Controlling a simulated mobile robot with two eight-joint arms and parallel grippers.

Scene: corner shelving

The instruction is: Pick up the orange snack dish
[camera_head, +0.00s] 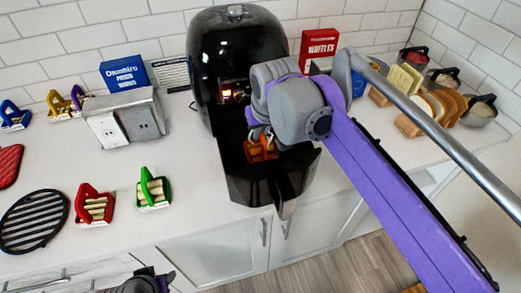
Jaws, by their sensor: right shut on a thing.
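The orange snack dish (262,151) is at the black air fryer's pulled-out drawer (245,188), over its inside. My right gripper (260,135) reaches down from the right and is shut on the dish's upper part. The grey wrist hides some of the dish and of the fryer behind it. I cannot tell whether the dish touches the drawer floor. A dark and purple part of my left arm (140,284) shows at the bottom edge. Its fingers are not clear.
A red dish (95,205) and a green dish (153,190) stand left of the drawer, near a black round trivet (34,221). A waffle box (319,48) and several racks and pots are at right.

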